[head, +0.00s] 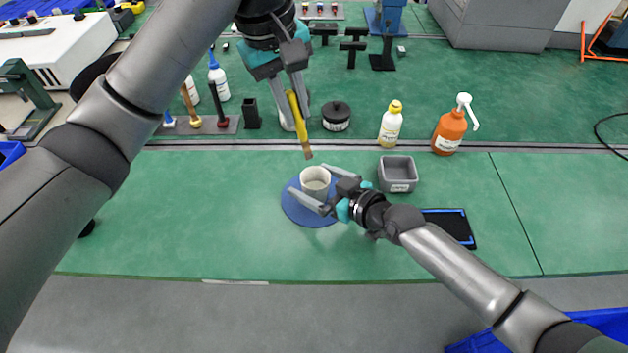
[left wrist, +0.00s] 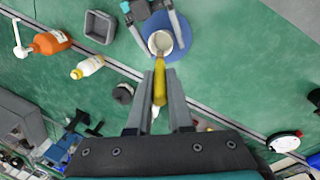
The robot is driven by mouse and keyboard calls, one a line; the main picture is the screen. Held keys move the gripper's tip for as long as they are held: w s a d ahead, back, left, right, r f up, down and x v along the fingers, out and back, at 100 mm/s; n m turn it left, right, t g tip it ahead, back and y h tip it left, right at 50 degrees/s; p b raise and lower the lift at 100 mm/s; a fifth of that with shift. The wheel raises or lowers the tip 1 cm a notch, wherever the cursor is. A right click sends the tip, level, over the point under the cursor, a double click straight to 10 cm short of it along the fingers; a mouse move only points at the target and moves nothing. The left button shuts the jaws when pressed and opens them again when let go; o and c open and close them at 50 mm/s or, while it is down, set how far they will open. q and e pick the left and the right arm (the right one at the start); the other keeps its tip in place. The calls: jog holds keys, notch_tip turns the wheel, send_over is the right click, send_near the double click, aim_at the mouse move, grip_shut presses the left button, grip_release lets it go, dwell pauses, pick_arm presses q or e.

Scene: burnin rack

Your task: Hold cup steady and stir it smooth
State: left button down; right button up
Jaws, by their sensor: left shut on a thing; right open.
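A white cup (head: 315,182) stands upright on a round blue mat (head: 300,212) on the green bench. My right gripper (head: 307,186) is open, with one finger on each side of the cup. My left gripper (head: 297,88) is shut on a yellow-handled stirring tool (head: 299,118), whose brown tip points down and hangs above the cup, apart from it in the head view. In the left wrist view, the yellow handle (left wrist: 159,84) shows between the fingers of my left gripper (left wrist: 160,85), with the cup (left wrist: 160,42) beyond it. The inside bottom of the cup is not clear.
A grey square bin (head: 398,174) stands right of the mat, and a black tablet (head: 450,228) lies farther right. A yellow-capped bottle (head: 391,124), an orange pump bottle (head: 450,130) and a dark jar (head: 336,116) stand behind. The bench left of the mat is clear.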

jog(key=v, duration=1.2)
